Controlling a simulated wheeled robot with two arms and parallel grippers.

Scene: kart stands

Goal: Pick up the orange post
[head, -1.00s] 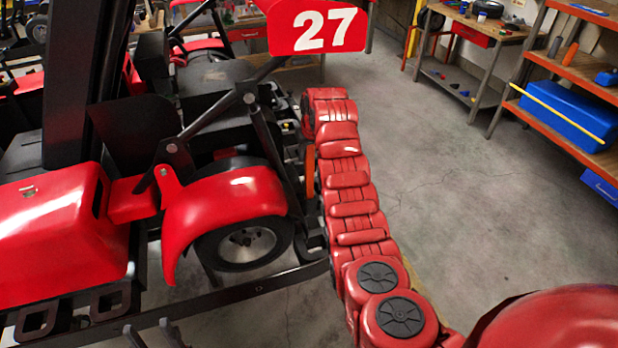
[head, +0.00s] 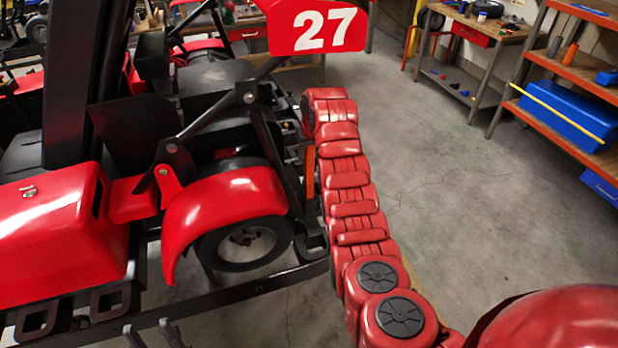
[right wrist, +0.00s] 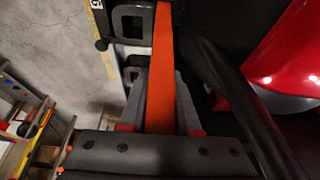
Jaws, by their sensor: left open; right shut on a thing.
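The orange post (head: 310,172) is a narrow upright bar in the head view, beside the kart's black frame and partly hidden by my red right arm. In the right wrist view the orange post (right wrist: 164,60) runs down the middle between the two grey fingers. My right gripper (right wrist: 162,85) is shut on it. The right fingers are hidden in the head view. My left gripper (head: 152,331) shows only as two grey fingertips at the bottom edge, apart, with nothing seen between them.
The red kart (head: 225,205) with a 27 plate (head: 325,28) fills the left, close to my right arm. A black stand rail (head: 235,297) runs below it. A shelf (head: 560,105) with a blue box (head: 565,112) stands right. The concrete floor between is clear.

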